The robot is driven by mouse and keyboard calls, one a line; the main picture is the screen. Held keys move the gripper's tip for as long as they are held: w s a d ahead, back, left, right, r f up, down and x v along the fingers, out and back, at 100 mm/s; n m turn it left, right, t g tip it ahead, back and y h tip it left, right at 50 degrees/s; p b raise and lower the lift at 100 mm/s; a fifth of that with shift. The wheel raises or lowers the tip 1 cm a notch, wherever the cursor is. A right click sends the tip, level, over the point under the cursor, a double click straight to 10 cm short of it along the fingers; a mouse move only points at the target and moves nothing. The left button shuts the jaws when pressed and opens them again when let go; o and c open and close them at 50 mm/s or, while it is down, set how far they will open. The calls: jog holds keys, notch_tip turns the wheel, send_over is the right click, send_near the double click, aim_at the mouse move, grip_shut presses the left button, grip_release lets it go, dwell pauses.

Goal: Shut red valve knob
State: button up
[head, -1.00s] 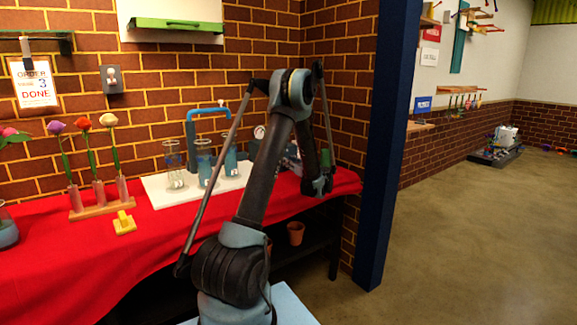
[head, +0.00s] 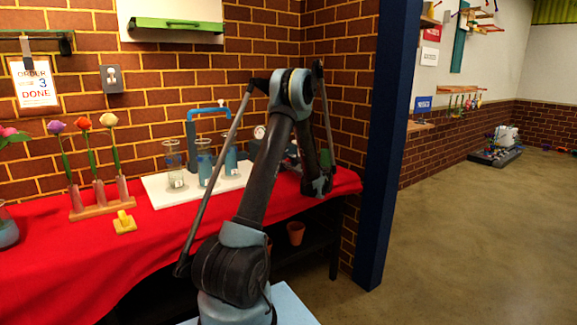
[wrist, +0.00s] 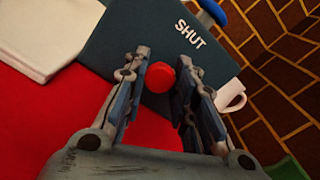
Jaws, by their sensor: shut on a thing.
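The red valve knob (wrist: 160,78) is round and sits on a dark teal panel (wrist: 140,38) marked SHUT in white letters. My gripper (wrist: 162,58) is shut on the knob, with one finger on its left side and the other on its right in the wrist view. In the head view my gripper (head: 317,186) is at the right end of the red-covered table, and my arm hides most of the panel. The knob cannot be made out there.
A white board (head: 160,192) with several glass vessels and a blue-topped tap (head: 205,111) stands left of my arm. A wooden rack (head: 103,208) of flowers and a yellow piece (head: 124,222) are further left. A blue post (head: 383,150) rises right of the table.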

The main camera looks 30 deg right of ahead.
jog(key=n, duration=0.6)
jog(key=shift+a+f+n, duration=0.1)
jog(key=shift+a+n, duration=0.05)
jog(key=shift+n, duration=0.15)
jog(key=n, duration=0.6)
jog(key=shift+f, duration=0.1)
jog(key=shift+a, duration=0.1)
jog(key=o, duration=1.1)
jog(key=shift+c, duration=0.2)
jog(key=shift+s, duration=0.15)
jog(key=shift+s, duration=0.3)
jog(key=s, duration=0.7)
jog(key=s+d, duration=0.1)
jog(key=s, duration=0.3)
